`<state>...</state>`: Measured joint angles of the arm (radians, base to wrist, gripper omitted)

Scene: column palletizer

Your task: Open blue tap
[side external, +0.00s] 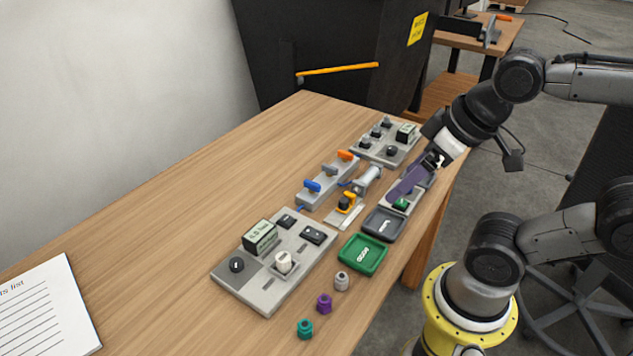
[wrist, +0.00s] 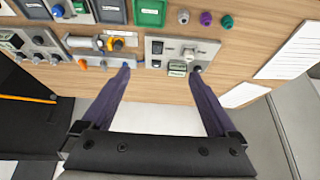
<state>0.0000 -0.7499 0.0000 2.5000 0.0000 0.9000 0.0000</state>
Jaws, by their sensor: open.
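The blue tap (side external: 311,186) is the near-left one of three taps on a pale grey manifold (side external: 318,196) in the side view. A grey-blue tap (side external: 329,170) and an orange tap (side external: 346,155) follow behind it. In the wrist view the blue tap (wrist: 126,65) shows at the tip of the left finger, partly covered by it. My gripper (side external: 397,193) is open and empty, with long purple fingers. In the side view it is right of the manifold, apart from the blue tap.
A nearer control panel (side external: 262,285) has knobs, switches and a display. Another panel (side external: 372,153) stands behind. A silver-and-orange device (side external: 347,201), a dark tray (side external: 383,224) and a green tray (side external: 362,254) lie beside the manifold.

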